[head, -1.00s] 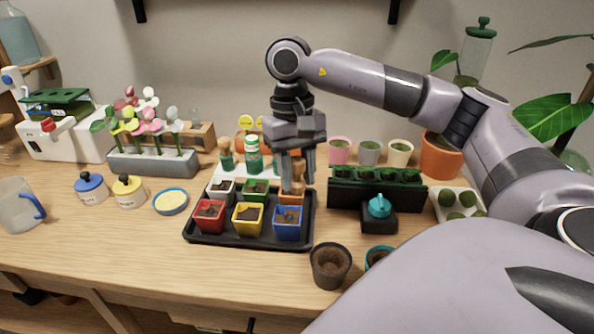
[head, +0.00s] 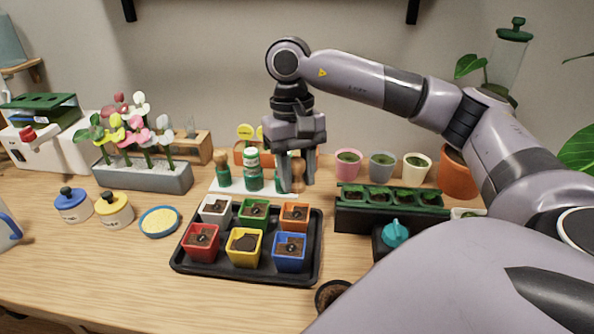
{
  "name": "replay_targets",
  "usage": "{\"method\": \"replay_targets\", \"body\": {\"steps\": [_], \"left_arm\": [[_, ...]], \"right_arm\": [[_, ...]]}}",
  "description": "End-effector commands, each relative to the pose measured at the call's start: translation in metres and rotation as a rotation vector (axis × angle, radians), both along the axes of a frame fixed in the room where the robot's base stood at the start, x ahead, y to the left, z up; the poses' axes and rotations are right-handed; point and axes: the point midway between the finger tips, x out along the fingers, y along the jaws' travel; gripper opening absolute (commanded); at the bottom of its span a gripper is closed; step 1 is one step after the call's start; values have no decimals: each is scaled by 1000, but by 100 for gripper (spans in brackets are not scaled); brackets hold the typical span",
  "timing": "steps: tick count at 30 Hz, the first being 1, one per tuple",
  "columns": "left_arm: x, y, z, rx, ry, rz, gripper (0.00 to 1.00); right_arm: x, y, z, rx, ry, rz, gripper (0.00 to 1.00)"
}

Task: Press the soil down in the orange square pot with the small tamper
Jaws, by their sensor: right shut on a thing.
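The orange square pot (head: 295,216) stands at the back right of a black tray (head: 196,268), with dark soil inside. My right gripper (head: 296,186) points down, shut on a light-brown wooden tool (head: 298,172), which I take to be the small tamper. Its lower end shows just above the pot in the picture, apart from the soil. The fingers hide part of the tool. My left gripper is not in view.
Red (head: 202,242), yellow (head: 244,247), blue (head: 290,252), white (head: 216,209) and green (head: 253,212) pots share the tray. Green-bodied tools (head: 253,170) stand on a white base behind. A dark green planter (head: 390,213) stands to the right.

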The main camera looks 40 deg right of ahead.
Motion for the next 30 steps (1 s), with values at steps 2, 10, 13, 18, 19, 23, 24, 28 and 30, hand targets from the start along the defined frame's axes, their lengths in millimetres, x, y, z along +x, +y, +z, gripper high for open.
{"method": "replay_targets", "body": {"steps": [2, 10, 13, 18, 19, 23, 24, 28, 30], "left_arm": [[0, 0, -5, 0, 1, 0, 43], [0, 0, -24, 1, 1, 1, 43], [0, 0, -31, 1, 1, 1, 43], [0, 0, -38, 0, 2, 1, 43], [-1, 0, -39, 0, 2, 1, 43], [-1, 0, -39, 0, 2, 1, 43], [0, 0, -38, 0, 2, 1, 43], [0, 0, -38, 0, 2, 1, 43], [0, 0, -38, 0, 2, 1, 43]], "right_arm": [[0, 0, -6, 0, 0, 0, 4], [0, 0, -33, -1, 0, 0, 4], [0, 0, -44, -1, -1, 0, 4], [0, 0, -55, 0, -1, 0, 4], [0, 0, -56, 0, -1, 0, 4], [0, 0, -57, 0, -1, 0, 4], [0, 0, -57, 0, -1, 0, 4], [0, 0, -57, 0, -1, 0, 4], [0, 0, -57, 0, -1, 0, 4]]}}
